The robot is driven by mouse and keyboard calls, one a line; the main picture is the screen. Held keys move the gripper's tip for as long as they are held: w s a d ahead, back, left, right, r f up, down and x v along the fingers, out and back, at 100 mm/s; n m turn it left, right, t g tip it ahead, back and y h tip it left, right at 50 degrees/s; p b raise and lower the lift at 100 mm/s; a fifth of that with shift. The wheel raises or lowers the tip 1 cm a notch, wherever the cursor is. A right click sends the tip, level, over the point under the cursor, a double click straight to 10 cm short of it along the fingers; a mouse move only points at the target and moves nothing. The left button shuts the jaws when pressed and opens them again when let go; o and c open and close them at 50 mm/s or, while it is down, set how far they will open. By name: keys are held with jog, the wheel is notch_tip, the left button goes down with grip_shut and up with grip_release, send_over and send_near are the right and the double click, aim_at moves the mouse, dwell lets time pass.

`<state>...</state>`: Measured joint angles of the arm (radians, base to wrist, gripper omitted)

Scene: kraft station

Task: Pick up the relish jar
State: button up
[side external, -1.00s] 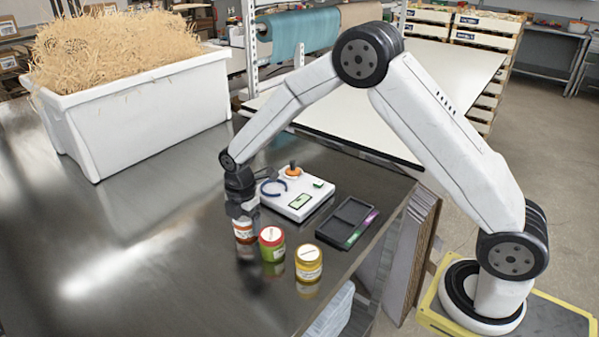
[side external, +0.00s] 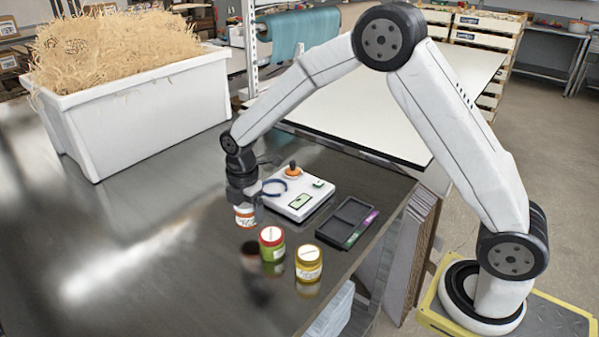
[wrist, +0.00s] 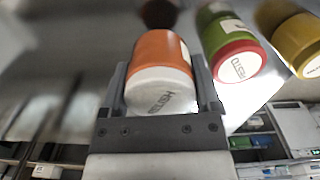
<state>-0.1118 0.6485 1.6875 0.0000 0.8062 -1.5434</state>
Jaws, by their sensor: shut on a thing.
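The relish jar (wrist: 160,62) has orange-brown contents and a white lid lettered RELISH in the wrist view. My gripper (wrist: 160,85) is shut on it, one finger on each side. In the side external view the jar (side external: 245,216) hangs upright below my gripper (side external: 243,200), raised above the metal table, with its dark reflection on the tabletop lower down. The gripper hides the jar's top there.
A green jar with a red lid (side external: 272,244) and a yellow jar (side external: 309,264) stand close by. A white device (side external: 298,195) and a black tray (side external: 347,222) lie behind. A white bin (side external: 140,115) of shredded paper stands at the back left. The left tabletop is clear.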

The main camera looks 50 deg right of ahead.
jog(key=s+d+r, duration=0.1)
jog(key=s+r, duration=0.7)
jog(key=s, duration=0.5)
jog(key=shift+r, duration=0.35)
jog(key=shift+d, duration=0.1)
jog(key=shift+w, duration=0.15)
jog(key=w+d+f, duration=0.3)
jog(key=w+d, duration=1)
jog(key=w, duration=0.4)
jog(key=shift+w, duration=0.3)
jog(key=shift+f, duration=0.15)
